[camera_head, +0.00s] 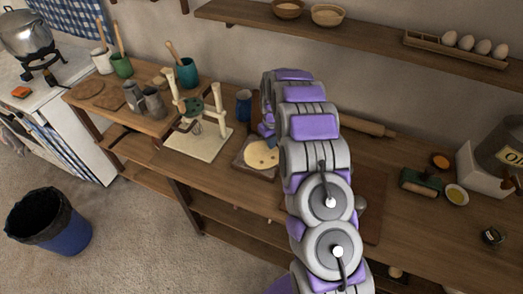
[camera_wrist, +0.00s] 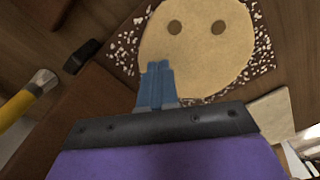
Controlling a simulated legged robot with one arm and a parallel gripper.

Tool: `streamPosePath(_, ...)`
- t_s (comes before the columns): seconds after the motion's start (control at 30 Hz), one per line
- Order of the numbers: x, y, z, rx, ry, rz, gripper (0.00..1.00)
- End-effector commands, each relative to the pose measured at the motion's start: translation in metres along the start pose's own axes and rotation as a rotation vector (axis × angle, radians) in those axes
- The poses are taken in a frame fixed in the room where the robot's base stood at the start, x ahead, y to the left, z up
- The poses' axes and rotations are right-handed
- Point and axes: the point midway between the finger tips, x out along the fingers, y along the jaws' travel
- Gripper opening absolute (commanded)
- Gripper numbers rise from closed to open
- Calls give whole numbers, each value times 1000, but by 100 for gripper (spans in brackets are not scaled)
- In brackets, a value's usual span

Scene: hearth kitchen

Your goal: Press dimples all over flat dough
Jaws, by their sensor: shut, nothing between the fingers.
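The flat dough (camera_head: 262,154) is a pale round on a dark board (camera_head: 246,169) on the wooden counter. It fills the top of the wrist view (camera_wrist: 205,60), where two round dark dimples show near its far edge. White bits are scattered on the board around it. My gripper (camera_wrist: 158,66) has its blue fingers together, with nothing between them. The fingertips appear over the dough's lower left edge; I cannot tell whether they touch it. In the head view my arm hides the dough's right side and most of the gripper.
A cream stand (camera_head: 200,140) with a whisk is left of the dough, and a blue cup (camera_head: 244,105) stands behind it. A rolling pin (camera_head: 370,129) lies right of my arm. A yellow-handled tool (camera_wrist: 28,98) lies at left in the wrist view.

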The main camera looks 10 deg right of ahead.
Motion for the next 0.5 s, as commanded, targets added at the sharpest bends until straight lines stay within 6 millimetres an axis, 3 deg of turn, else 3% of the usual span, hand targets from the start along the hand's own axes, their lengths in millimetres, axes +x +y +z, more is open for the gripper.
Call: streamPosePath(0.5,3,1,-1,0,0,0,0)
